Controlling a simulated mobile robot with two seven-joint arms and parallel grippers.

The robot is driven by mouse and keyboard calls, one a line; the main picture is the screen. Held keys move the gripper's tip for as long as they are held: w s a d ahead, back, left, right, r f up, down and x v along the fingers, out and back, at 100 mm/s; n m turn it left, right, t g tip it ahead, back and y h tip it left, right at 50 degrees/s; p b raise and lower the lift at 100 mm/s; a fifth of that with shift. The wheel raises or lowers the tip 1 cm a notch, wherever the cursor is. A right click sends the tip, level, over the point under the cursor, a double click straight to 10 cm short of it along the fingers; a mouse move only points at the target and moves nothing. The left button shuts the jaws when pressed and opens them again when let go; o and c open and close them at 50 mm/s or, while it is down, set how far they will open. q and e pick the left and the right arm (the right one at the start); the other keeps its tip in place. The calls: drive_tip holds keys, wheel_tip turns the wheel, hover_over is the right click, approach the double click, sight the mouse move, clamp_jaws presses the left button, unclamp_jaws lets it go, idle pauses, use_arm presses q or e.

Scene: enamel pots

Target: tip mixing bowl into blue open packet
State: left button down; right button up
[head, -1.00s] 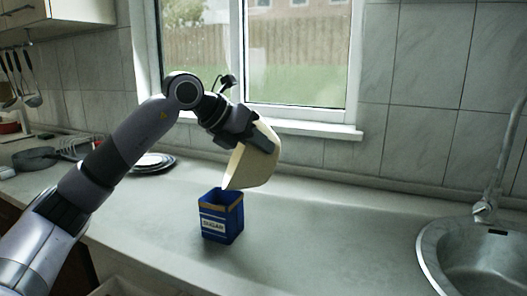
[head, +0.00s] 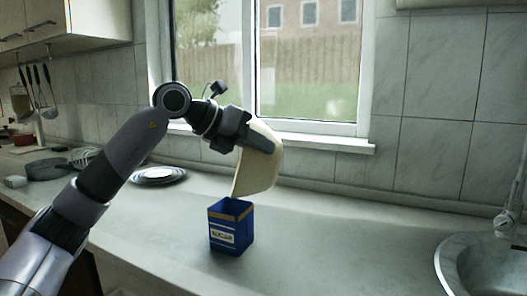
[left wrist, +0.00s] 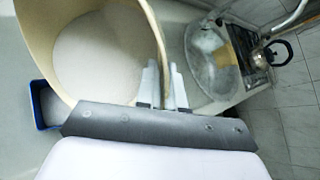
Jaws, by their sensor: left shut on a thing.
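The cream mixing bowl (head: 262,172) is tilted steeply on its side above the blue open packet (head: 231,228), its lower rim just over the packet's opening. The packet stands upright on the counter with a white label. My left gripper (head: 258,143) is shut on the bowl's wall. In the left wrist view the bowl (left wrist: 147,28) shows pale whitish contents or a pale bottom inside; I cannot tell which. The packet (left wrist: 42,118) shows at the left there, with something whitish inside, partly hidden by the bowl and gripper. My right gripper is not in view.
A metal sink (head: 462,262) is at the right. A stack of plates (head: 160,175) and a dark pan (head: 48,168) stand at the back left. A kettle (left wrist: 263,56) shows in the left wrist view. The counter right of the packet is clear.

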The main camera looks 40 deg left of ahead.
use_arm(q)
drive_tip(key=shift+s+a+r+t+b, duration=0.2)
drive_tip(key=shift+s+a+t+b, duration=0.1)
drive_tip(key=shift+b, duration=0.1)
drive_tip(key=shift+s+a+h, duration=0.1)
drive_tip(key=shift+a+h, duration=0.05)
drive_tip(key=shift+h, duration=0.15)
drive_tip(key=shift+s+a+r+b, duration=0.15)
drive_tip(key=shift+s+a+b, duration=0.05)
drive_tip(key=shift+b, duration=0.35)
drive_tip(key=shift+s+a, duration=0.1)
drive_tip(key=shift+s+a+r+t+h+b, duration=0.2)
drive_tip(key=shift+a+t+h+b, duration=0.15)
drive_tip(key=shift+b, duration=0.35)
